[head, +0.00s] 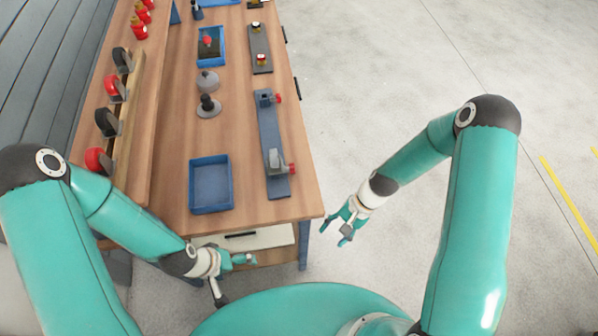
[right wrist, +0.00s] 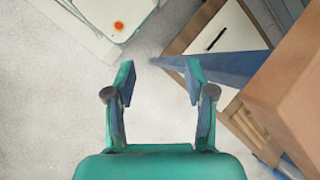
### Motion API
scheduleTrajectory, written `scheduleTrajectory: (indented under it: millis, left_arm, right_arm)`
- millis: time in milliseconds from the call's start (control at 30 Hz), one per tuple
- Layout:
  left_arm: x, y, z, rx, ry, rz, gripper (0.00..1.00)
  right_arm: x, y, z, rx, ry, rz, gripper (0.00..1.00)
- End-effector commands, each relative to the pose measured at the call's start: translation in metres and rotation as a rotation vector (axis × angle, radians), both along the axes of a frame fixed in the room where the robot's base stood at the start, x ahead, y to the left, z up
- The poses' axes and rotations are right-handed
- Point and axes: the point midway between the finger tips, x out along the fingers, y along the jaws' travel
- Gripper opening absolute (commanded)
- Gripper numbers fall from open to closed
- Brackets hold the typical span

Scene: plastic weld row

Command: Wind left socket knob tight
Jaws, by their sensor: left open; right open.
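A long blue-grey plate (head: 270,132) lies along the table's right side with a clamp socket near each end. The far socket (head: 264,98) has a red knob (head: 278,98) on its right side. The near socket holds a pale grey block (head: 275,160), with another red knob (head: 292,168) sticking out to the right. I cannot tell which of them is the left socket, nor how tight either knob is. My left gripper (head: 246,260) is open and empty near the table's near edge. My right gripper (head: 350,232) is open and empty beyond the table's near right corner; its open fingers show in the right wrist view (right wrist: 158,75).
An empty blue tray (head: 195,208) sits left of the plate. Grey round pieces (head: 208,80) and a second blue tray (head: 222,62) stand further back. The floor right of the table is clear.

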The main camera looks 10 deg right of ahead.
Motion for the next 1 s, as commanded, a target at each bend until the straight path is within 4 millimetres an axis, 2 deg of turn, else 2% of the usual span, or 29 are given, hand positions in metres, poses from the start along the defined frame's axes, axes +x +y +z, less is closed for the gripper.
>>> scheduleTrajectory:
  millis: [33,167,300,400,500,600,700,867,1000]
  left_arm:
    - [0.000,0.000,-0.019,0.000,0.000,0.000,0.96]
    - [0.000,0.000,-0.043,0.000,0.000,0.000,0.96]
    - [0.000,0.000,-0.067,0.000,0.000,0.000,0.96]
    - [0.000,0.000,-0.080,0.000,0.000,0.000,0.96]
    - [0.000,0.000,-0.089,0.000,0.000,0.000,0.96]
    - [0.000,0.000,-0.093,0.000,0.000,0.000,0.96]
    - [0.000,0.000,-0.094,0.000,0.000,0.000,0.96]
    - [0.000,0.000,-0.087,0.000,0.000,0.000,0.96]
    - [0.000,0.000,-0.079,0.000,0.000,0.000,0.96]
  right_arm:
    - [0.018,-0.004,-0.015,0.053,0.062,-0.091,0.55]
    - [0.063,-0.012,-0.008,0.251,0.219,-0.297,0.55]
    - [0.115,-0.033,0.023,0.517,0.332,-0.445,0.55]
    - [0.140,-0.055,0.053,0.689,0.370,-0.485,0.55]
    - [0.154,-0.076,0.078,0.823,0.388,-0.489,0.55]
    - [0.159,-0.092,0.097,0.906,0.395,-0.476,0.55]
    - [0.161,-0.098,0.108,0.948,0.397,-0.465,0.55]
    - [0.161,-0.088,0.114,0.963,0.401,-0.460,0.55]
    - [0.161,-0.065,0.115,0.960,0.402,-0.458,0.55]
